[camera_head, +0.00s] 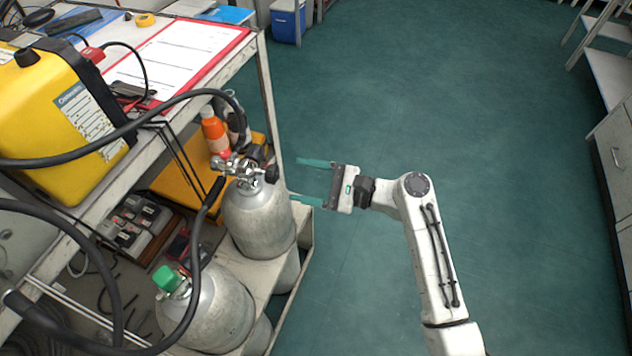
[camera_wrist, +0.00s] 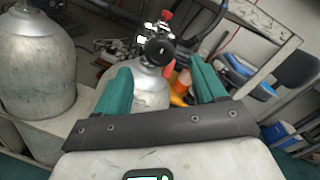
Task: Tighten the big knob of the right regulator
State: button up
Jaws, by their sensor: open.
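A grey cylinder (camera_head: 258,222) stands at the rack and carries a metal regulator (camera_head: 238,168) with a hose. A round black knob (camera_head: 271,174) sits on the regulator's right side; in the wrist view the knob (camera_wrist: 160,50) faces me, upper middle, and hides part of the regulator. My gripper (camera_head: 300,181) is open and empty, its green fingers pointing at the knob from the right, a short gap away. In the wrist view my gripper's fingers (camera_wrist: 160,75) stand left and right of the knob's line, the knob beyond them. Nothing is between the fingers.
A second cylinder (camera_head: 210,312) with a green cap (camera_head: 167,278) stands nearer in the head view. Black hoses (camera_head: 120,132) loop across the left. An orange bottle (camera_head: 214,132) is behind the regulator. The bench (camera_head: 258,75) edge is beyond. Green floor (camera_head: 400,90) is free on the right.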

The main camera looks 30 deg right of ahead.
aim_at(277, 175)
jog(key=shift+x, duration=3.55)
jog(key=shift+f, duration=0.1)
jog(key=shift+p, duration=0.35)
jog(key=shift+c, duration=0.5)
